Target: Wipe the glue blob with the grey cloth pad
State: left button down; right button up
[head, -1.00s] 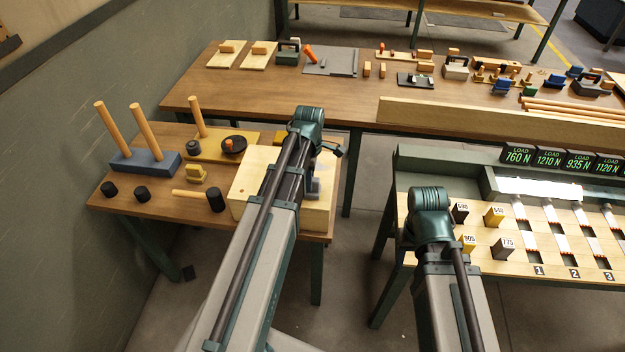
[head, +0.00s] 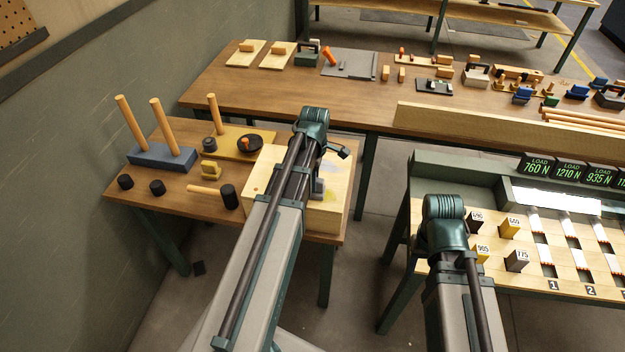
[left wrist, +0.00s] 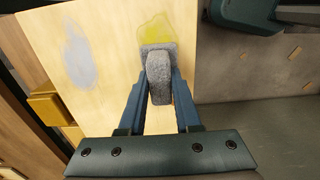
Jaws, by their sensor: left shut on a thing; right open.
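The grey cloth pad (left wrist: 158,68) is a fuzzy block held between the blue fingers of my left gripper (left wrist: 160,88). This gripper is shut on the pad above a pale wooden block top (left wrist: 110,55). A glossy yellow glue blob (left wrist: 158,28) lies on that top. The pad's far end overlaps the blob's near edge in the left wrist view; whether it presses on the surface is unclear. A blue-grey patch (left wrist: 90,55) lies to the left. In the head view my left arm covers much of the block (head: 262,185). My right gripper's fingers do not show.
The small table (head: 150,208) also holds a blue peg base (head: 160,157), a black dish (head: 250,143), a mallet (head: 228,196) and a yellow piece (head: 211,170). A yellow block (left wrist: 48,108) sits beside the wooden block. A bench with numbered weights (head: 510,227) stands right.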

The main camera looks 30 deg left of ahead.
pick_arm(q)
jog(key=shift+w+d+f, duration=0.1)
jog(key=shift+w+d, duration=0.1)
jog(key=shift+d, duration=0.6)
jog(key=shift+w+d, duration=0.15)
jog(key=shift+d, duration=0.65)
jog(key=shift+w+d, duration=0.3)
jog(key=shift+d, duration=0.65)
jog(key=shift+w+d, duration=0.3)
jog(key=shift+d, duration=0.65)
jog(key=shift+r, duration=0.2)
notch_tip(320, 180, up, 6)
jog(key=p, duration=0.6)
jog(key=shift+a, duration=0.1)
notch_tip(320, 180, up, 3)
jog(key=p, duration=0.3)
jog(key=shift+f, duration=0.1)
